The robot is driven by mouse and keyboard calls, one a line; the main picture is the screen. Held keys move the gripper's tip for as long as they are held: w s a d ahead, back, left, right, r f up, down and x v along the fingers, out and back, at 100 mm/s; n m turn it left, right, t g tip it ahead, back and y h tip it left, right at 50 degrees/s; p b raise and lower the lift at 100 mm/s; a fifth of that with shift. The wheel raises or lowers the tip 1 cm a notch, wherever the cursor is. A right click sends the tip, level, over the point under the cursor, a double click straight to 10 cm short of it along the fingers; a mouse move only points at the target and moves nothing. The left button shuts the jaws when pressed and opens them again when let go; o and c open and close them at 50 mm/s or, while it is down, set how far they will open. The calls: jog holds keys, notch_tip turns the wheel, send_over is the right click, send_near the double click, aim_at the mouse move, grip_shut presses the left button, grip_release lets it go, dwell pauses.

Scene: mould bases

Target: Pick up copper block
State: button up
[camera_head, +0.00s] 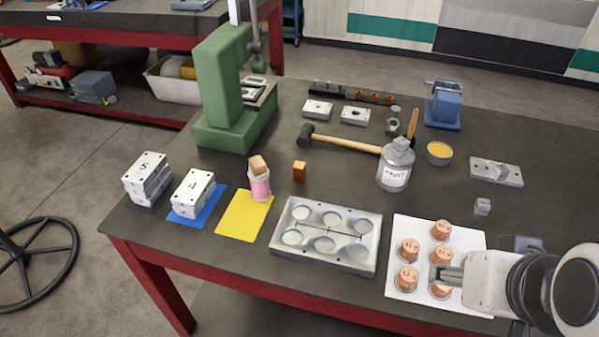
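A small copper-coloured block (299,170) stands on the dark table top near the middle, right of a pink bottle. Another brownish block (258,165) sits on top of the pink bottle (260,186); I cannot tell its material. My gripper (438,272) is at the lower right, above the white sheet (461,237) with several copper-coloured cylinders (409,250). It is well to the right of the small copper block and apart from it. Its fingers are small and partly merge with the cylinders behind, so their opening is unclear.
A grey mould plate (284,250) with round cavities lies between the block and my gripper. A yellow sheet (232,221), numbered blocks (193,191) and a green press (222,85) are left. Bare table surrounds the copper block.

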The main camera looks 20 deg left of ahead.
jog(key=w+a+t+y, duration=0.4)
jog(key=w+a, duration=1.8)
jog(key=w+a+f+t+h, duration=0.1)
jog(key=w+a+f, duration=0.35)
jog(key=a, duration=0.25)
jog(key=t+h, duration=0.2)
jog(key=h, duration=0.1)
send_near(299, 165)
jog(key=w, duration=0.2)
jog(key=shift+w+a+r+m, duration=0.15)
jog(key=shift+w+r+m, duration=0.15)
jog(key=shift+w, duration=0.1)
jog(key=shift+s+a+f+h, duration=0.15)
jog(key=shift+f+h, duration=0.1)
jog(key=shift+f, duration=0.15)
jog(key=shift+s+a+f+h, duration=0.1)
jog(key=shift+f+h, duration=0.15)
jog(key=shift+f, duration=0.15)
jog(key=shift+x, duration=1.3)
jog(key=shift+w, duration=0.1)
